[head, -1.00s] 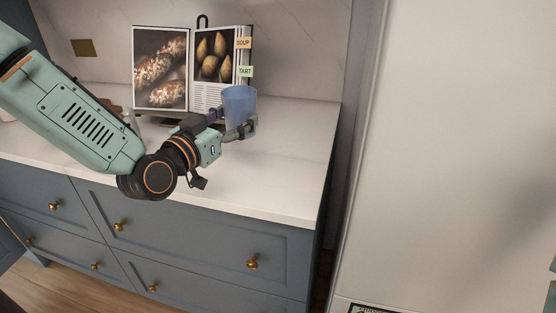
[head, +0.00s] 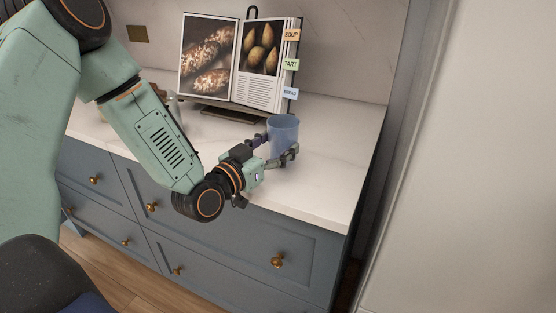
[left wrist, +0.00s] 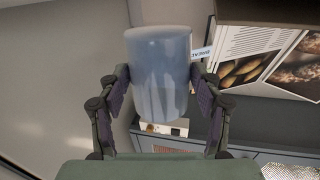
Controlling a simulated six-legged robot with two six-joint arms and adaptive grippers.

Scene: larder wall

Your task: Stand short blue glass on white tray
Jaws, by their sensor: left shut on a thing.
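The short blue glass (head: 284,134) is held by my left gripper (head: 277,150) over the right part of the pale counter. In the left wrist view the glass (left wrist: 160,75) sits between the two fingers of my left gripper (left wrist: 160,88), one pressed against each side. The glass looks about upright in the head view. I cannot tell how high it is above the counter. No white tray shows for certain in either view. My right gripper is not in view.
An open cookbook (head: 237,62) with coloured tabs leans on a stand at the counter's back. The marble counter (head: 333,150) is bare right of the glass. Blue drawers (head: 235,228) with brass knobs are below. A tall pale surface (head: 475,170) rises at right.

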